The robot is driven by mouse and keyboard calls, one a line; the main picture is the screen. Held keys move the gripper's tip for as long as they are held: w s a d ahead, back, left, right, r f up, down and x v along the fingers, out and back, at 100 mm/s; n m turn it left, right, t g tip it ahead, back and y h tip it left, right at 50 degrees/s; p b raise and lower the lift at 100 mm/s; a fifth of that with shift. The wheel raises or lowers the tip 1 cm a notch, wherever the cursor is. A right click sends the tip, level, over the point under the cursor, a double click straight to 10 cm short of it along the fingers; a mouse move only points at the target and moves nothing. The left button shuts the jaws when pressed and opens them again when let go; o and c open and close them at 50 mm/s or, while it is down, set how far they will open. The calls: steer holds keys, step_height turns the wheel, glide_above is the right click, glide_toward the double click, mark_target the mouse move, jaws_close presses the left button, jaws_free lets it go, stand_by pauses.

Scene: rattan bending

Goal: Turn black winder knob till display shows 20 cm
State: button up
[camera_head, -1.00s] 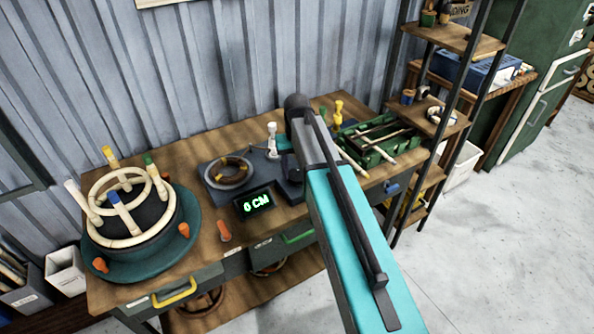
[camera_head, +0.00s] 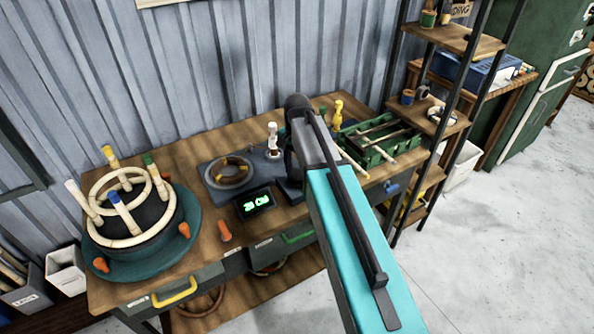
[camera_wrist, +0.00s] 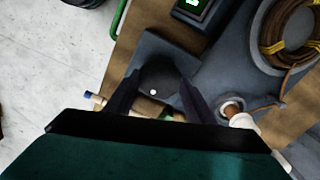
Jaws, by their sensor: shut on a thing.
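The black winder knob (camera_wrist: 159,72), with a white dot on it, sits between the two fingers of my gripper (camera_wrist: 157,86) in the wrist view. The gripper is shut on the knob. In the head view my own arm hides the knob and the fingers. The small black display (camera_head: 255,203) stands on the bench and shows green digits that look like 20 CM, slightly blurred. Only part of the display (camera_wrist: 193,6) shows at the top of the wrist view.
A coil of rattan (camera_head: 230,170) lies on the grey winder base left of my arm. A round teal bending jig (camera_head: 190,232) with several pegs stands at the bench's left end. A green tray (camera_head: 375,157) with rods is to the right of my arm.

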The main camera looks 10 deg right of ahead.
mark_target(297, 174)
steer(key=shift+m, duration=1.6)
steer(key=o, duration=1)
steer(key=shift+o, duration=0.2)
steer(key=shift+r, duration=0.2)
step_height(297, 174, up, 14)
steer(key=b, duration=0.3)
steer(key=shift+f, duration=0.25)
